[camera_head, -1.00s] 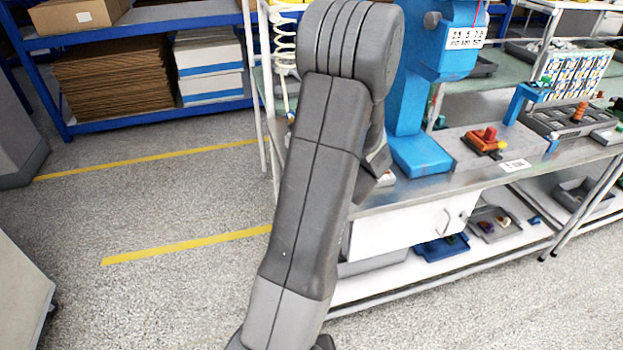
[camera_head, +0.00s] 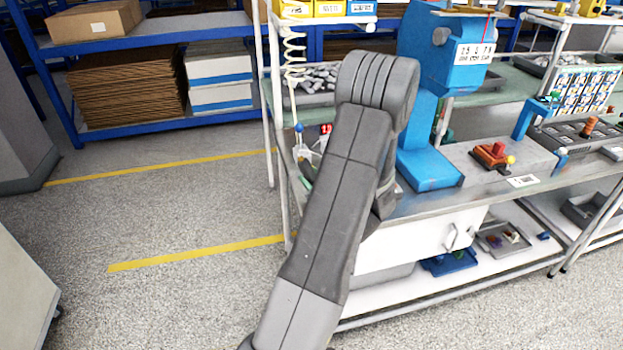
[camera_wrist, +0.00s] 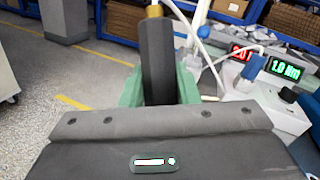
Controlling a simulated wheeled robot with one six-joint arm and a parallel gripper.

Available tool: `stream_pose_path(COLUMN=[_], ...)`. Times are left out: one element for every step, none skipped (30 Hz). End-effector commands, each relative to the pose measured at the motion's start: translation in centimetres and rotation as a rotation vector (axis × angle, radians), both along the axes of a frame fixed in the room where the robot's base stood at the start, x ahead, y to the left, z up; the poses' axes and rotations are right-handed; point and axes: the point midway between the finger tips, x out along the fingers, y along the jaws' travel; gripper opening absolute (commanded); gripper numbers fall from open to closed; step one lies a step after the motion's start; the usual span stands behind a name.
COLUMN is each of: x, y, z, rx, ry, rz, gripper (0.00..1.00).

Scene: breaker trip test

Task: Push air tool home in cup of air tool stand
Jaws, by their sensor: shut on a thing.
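The air tool (camera_wrist: 157,60) is a dark grey upright body with a brass-coloured top, at the middle of the wrist view. My gripper (camera_wrist: 160,90) is shut on it, with a green finger on either side. The tool's lower end is hidden behind my gripper's dark housing. I cannot make out the air tool stand or its cup, so I cannot tell how the tool sits in it.
White units with a red display (camera_wrist: 241,50) and a green display (camera_wrist: 285,68) stand close at the right, with a pale hose (camera_wrist: 198,40) nearby. A blue press (camera_head: 430,150) stands on the bench. A coiled hose (camera_head: 294,55) hangs at the shelf post.

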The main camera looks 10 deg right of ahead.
Motion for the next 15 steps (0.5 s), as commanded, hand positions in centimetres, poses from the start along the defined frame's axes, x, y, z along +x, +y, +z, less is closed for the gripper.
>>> stream_pose_path(x=[0.01,0.01,0.01,0.01,0.01,0.00,0.00,0.00,0.00,0.00,0.00,0.00,0.00,0.00,0.00], y=[-0.01,-0.01,-0.01,0.00,0.00,0.00,0.00,0.01,0.01,0.01,0.01,0.01,0.01,0.01,0.01], z=[0.07,0.06,-0.02,-0.11,-0.23,-0.29,-0.20,-0.18,-0.18,-0.18,-0.17,-0.17,-0.17,-0.17,-0.17], rx=[-0.001,0.000,0.000,0.000,0.000,0.000,0.000,0.000,0.001,0.000,0.001,0.001,0.001,0.001,0.001], ry=[-0.001,-0.001,-0.001,-0.001,-0.001,0.000,0.000,0.000,0.000,0.000,0.000,0.001,0.001,0.001,0.001], rz=[0.000,0.000,0.000,0.000,0.000,0.000,0.000,0.000,0.000,0.000,0.000,0.001,0.001,0.001,0.001], gripper=[0.06,0.06,0.06,0.06,0.06,0.30,0.36,0.42,0.50,0.50,0.50,0.50,0.50,0.50,0.50])
